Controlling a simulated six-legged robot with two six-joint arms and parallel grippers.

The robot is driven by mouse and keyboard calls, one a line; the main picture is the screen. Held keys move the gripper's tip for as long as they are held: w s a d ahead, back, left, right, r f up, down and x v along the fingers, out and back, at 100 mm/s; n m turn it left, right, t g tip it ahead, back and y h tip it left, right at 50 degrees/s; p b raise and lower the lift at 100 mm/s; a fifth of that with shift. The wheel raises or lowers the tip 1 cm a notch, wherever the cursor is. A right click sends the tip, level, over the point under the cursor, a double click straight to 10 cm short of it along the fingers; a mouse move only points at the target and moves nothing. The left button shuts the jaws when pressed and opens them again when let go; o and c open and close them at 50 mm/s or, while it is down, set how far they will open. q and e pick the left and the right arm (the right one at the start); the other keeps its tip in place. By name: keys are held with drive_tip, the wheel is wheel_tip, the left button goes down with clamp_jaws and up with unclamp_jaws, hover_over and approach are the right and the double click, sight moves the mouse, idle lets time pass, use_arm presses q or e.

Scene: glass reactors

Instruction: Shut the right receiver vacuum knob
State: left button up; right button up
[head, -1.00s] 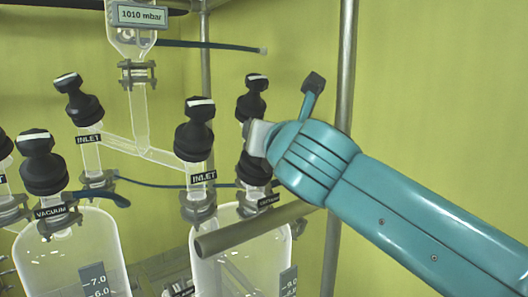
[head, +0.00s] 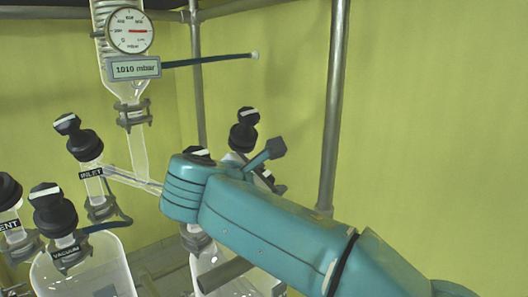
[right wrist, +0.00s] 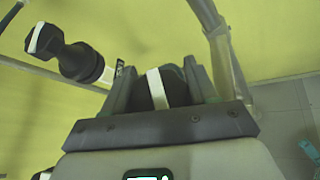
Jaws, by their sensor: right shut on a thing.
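My right gripper (right wrist: 157,75) has its two fingers on either side of a black knob with a white stripe, the right receiver vacuum knob (right wrist: 157,92); its label is not readable. The stripe runs along the fingers in the right wrist view. In the head view my teal right arm covers this knob and the fingers. The right receiver (head: 222,272) shows only in part below the arm. My left gripper is not in view.
Another black knob (head: 243,132) stands behind the arm. The left receiver (head: 85,275) has its own vacuum knob (head: 52,212) and a nearby inlet knob (head: 78,140). A metal post (head: 333,110) rises close to my right arm. A 1010 mbar display (head: 136,68) hangs above.

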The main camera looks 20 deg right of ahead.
drive_tip(key=shift+r+m+g+p, duration=0.45)
drive_tip(key=shift+m+g+p, duration=0.2)
drive_tip(key=shift+p, duration=0.3)
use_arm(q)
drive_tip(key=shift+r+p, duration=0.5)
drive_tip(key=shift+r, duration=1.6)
use_arm(e)
drive_tip(key=shift+s+d+f+m+g+h, duration=0.15)
drive_tip(key=shift+f+m+g+h, duration=0.15)
drive_tip(key=shift+m+g, duration=0.35)
drive_tip(key=o, duration=0.9)
drive_tip(key=shift+o, duration=0.3)
drive_tip(key=shift+s, duration=0.15)
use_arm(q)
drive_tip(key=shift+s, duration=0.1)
use_arm(e)
drive_tip(key=shift+f, duration=0.1)
